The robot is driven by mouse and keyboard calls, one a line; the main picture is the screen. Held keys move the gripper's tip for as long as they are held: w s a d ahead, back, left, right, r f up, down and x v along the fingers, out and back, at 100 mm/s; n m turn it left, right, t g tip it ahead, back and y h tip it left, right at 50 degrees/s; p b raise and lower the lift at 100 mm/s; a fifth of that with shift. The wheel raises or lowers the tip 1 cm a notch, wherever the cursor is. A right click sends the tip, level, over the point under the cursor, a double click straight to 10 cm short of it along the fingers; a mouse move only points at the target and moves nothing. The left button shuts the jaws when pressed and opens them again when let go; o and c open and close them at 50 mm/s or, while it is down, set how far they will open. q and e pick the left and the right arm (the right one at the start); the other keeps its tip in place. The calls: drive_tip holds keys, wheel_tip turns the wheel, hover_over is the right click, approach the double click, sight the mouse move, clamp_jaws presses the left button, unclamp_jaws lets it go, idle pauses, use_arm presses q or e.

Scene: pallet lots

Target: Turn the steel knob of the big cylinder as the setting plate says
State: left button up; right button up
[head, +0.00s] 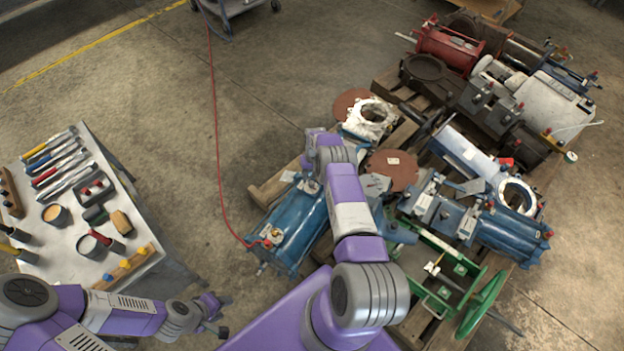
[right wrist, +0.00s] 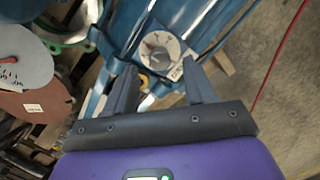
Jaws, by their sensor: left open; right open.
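The big blue cylinder (head: 292,228) lies on the pallet, left of my right arm in the head view. In the right wrist view its blue body (right wrist: 205,22) carries a pale round dial plate (right wrist: 146,44) with red and dark marks. The small steel knob (right wrist: 158,58) sits on that plate. A small white tag (right wrist: 177,72) with dark print is at the plate's edge; I cannot read it. My right gripper (right wrist: 160,84) is open, its fingers to either side below the knob, apparently empty. My left gripper (head: 216,312) is open and empty beside the tool table.
The tool table (head: 150,226) stands at left with tools and cups. A red hose (head: 213,110) crosses the floor to the cylinder. Brown discs (head: 392,171), a green frame with handwheel (head: 482,304) and other machine parts crowd the pallet.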

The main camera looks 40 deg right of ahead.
drive_tip(key=shift+w+d+r+p, duration=0.15)
drive_tip(key=shift+r+p, duration=0.1)
drive_tip(key=shift+r, duration=0.8)
drive_tip(key=shift+d+r+p, duration=0.1)
drive_tip(key=shift+r+p, duration=0.15)
drive_tip(key=shift+r, duration=0.75)
